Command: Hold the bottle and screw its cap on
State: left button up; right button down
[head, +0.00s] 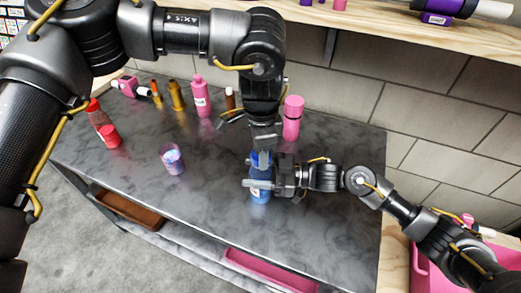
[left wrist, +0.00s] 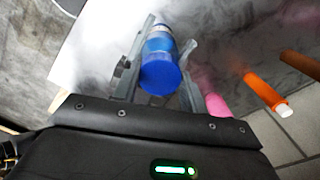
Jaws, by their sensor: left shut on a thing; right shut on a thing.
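A blue bottle (head: 260,197) stands upright near the front right of the dark table. My right gripper (head: 262,184) is shut around its body from the right. My left gripper (head: 262,153) points down from above, shut on the blue cap (head: 261,160) at the bottle's top. In the left wrist view the cap (left wrist: 160,77) sits between the two fingers, with the bottle (left wrist: 158,42) in line behind it. The cap looks aligned with the bottle, but the fingers hide the joint, so I cannot tell how tightly it is seated.
A patterned cup (head: 172,159) and red bottles (head: 109,136) stand left. A wooden shelf (head: 380,35) overhangs the back. The table's front left is clear.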

pick_arm(q)
jog(key=m, duration=0.7)
jog(key=shift+m, duration=0.3)
jog(key=m, duration=1.4)
jog(key=shift+m, duration=0.3)
jog(key=m, duration=0.5)
jog(key=shift+f, duration=0.1)
jog(key=o, duration=1.2)
notch_tip(320, 180, up, 12)
jog(key=shift+r, duration=0.1)
